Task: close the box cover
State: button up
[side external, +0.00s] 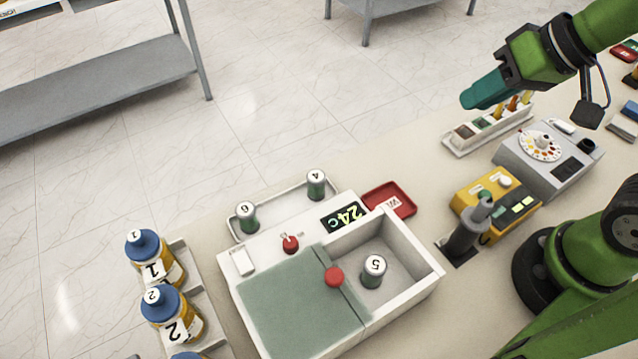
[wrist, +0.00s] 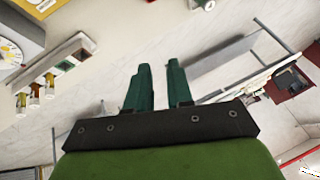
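The white box (side external: 408,301) stands at the front middle of the table in the side external view. Its flat green-grey cover (side external: 290,300) lies over the left part, with a red knob (side external: 334,277) near its right edge. The right part is uncovered, and a vial marked 5 (side external: 374,271) stands upright inside. My gripper (side external: 468,101) is high at the upper right, well apart from the box and cover. In the wrist view its two teal fingers (wrist: 159,64) are apart with nothing between them. The box is not in the wrist view.
Vials 6 (side external: 247,217) and 4 (side external: 316,184) stand on a tray behind the box. A red tray (side external: 391,200) lies at its back right. Blue-capped bottles (side external: 172,312) stand left. A yellow device (side external: 494,204) and a grey dial device (side external: 548,165) stand right.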

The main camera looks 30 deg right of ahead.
jog(key=a+n+g, duration=0.1)
jog(key=a+n, duration=0.2)
jog(key=a, duration=0.2)
jog(key=a+f+n+g, duration=0.1)
jog(key=a+n, duration=0.2)
jog(key=a, duration=0.2)
jog(key=a+n+g, duration=0.2)
jog(key=a+n, duration=0.2)
jog(key=a, duration=0.2)
jog(key=shift+s+f+y, duration=0.15)
jog(key=shift+s+y, duration=0.05)
jog(key=shift+y, duration=0.2)
grip_shut()
jog(key=n+g, duration=0.4)
jog(key=n, duration=1.2)
send_over(319, 306)
jog(key=d, duration=0.1)
jog(key=x, duration=0.9)
jog(key=shift+w+f, duration=0.25)
jog(key=shift+f, duration=0.1)
jog(key=shift+w+d, duration=0.35)
jog(key=shift+d, duration=0.25)
jog(key=shift+w+d, duration=0.35)
jog(key=shift+d, duration=0.25)
jog(key=shift+w+d+f, duration=0.15)
jog(key=shift+w+d, duration=0.15)
jog(key=shift+d, duration=0.25)
